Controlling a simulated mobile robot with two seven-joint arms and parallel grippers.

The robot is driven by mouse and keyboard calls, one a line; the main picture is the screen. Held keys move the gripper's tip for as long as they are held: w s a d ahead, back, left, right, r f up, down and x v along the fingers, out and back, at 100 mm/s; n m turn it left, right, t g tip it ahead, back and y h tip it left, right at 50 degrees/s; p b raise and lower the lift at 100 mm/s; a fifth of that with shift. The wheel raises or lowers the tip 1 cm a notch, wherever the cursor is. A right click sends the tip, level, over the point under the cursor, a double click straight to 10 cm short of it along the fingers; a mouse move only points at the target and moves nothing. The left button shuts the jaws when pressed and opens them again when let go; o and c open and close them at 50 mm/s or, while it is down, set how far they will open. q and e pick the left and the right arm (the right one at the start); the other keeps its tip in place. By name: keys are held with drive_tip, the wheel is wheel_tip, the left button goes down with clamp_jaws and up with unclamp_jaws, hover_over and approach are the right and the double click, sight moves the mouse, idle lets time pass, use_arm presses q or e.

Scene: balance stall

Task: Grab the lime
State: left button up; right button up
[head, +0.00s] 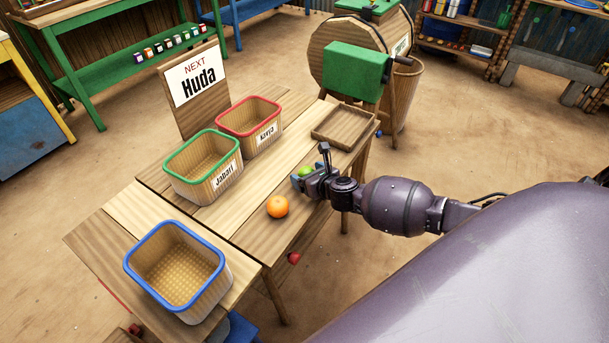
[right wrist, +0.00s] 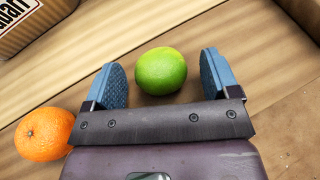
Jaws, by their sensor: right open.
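A green lime (head: 306,171) lies on the wooden table (head: 235,215), toward its right side. In the right wrist view the lime (right wrist: 161,71) sits between the two blue finger pads, with a gap on each side. My right gripper (head: 309,176) is open around the lime and partly hides it in the head view. The right gripper (right wrist: 161,82) also shows open in its wrist view. My left gripper is not in view.
An orange (head: 277,207) lies close left of the right gripper. Green-rimmed (head: 190,178), red-rimmed (head: 236,125) and blue-rimmed (head: 150,283) baskets stand on the left. A wooden tray (head: 318,136) lies behind the gripper. A "NEXT Huda" sign (head: 197,84) stands at the back.

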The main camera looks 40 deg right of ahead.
sight(308, 170)
drive_tip(key=shift+w, duration=0.2)
drive_tip(key=shift+c, duration=0.3)
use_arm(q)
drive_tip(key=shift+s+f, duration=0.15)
use_arm(e)
drive_tip(key=c, duration=0.9)
